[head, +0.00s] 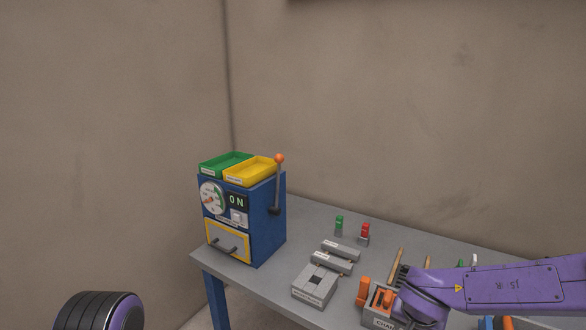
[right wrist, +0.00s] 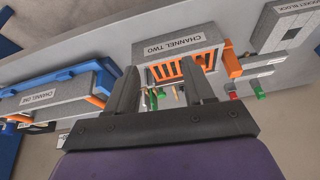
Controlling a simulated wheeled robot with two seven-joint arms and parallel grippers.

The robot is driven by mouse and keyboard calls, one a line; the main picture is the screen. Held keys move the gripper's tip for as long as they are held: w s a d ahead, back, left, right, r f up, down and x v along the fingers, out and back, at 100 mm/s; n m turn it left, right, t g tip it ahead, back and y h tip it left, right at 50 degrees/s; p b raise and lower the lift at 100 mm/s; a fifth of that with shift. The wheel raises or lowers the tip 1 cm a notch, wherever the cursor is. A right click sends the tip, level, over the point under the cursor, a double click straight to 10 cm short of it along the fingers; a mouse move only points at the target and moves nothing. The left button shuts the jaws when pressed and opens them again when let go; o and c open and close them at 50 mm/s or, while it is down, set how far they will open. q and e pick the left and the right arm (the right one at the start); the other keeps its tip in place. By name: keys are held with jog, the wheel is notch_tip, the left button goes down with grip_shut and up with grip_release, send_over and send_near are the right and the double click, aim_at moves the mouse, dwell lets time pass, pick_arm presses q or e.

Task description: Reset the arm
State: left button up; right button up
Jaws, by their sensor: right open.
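My right arm (head: 510,287), purple, reaches in from the right over the table in the head view. Its gripper lies low in that view, mostly hidden by the arm. In the right wrist view my right gripper (right wrist: 160,68) shows two dark fingers spread apart with nothing held between them. Beyond the fingers is the grey "CHANNEL TWO" block (right wrist: 168,42) with an orange grille; I cannot tell whether the fingers touch it. My left gripper is in neither view; only a black and purple part shows at the bottom left of the head view.
A blue machine (head: 264,232) stands at the table's left end, with an "ON" display, a side lever (head: 276,185) and green and yellow trays (head: 250,172) on top. Grey blocks (head: 314,287) and small green and red pieces (head: 339,223) stand on the table (head: 300,215). Walls rise behind.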

jog(key=s+d+f+m+t+h+b, duration=0.15)
jog(key=s+f+b, duration=0.3)
jog(key=f, duration=0.75)
jog(key=s+d+f+m+t+h+b, duration=0.1)
jog(key=s+d+f+m+b, duration=0.35)
jog(key=f, duration=0.75)
pick_arm(q)
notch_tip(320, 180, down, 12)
jog(key=b, duration=0.3)
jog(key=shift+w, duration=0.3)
pick_arm(e)
jog(key=s+f+n+g, duration=0.1)
jog(key=s+f+n, duration=0.2)
jog(key=s+f, duration=0.4)
jog(key=s+a+f+n+g+y, duration=0.1)
jog(key=s+f, duration=0.5)
jog(key=s, duration=0.6)
jog(key=shift+s+a+f+n+g, duration=0.3)
jog(key=shift+n+g, duration=0.35)
jog(key=shift+n, duration=0.55)
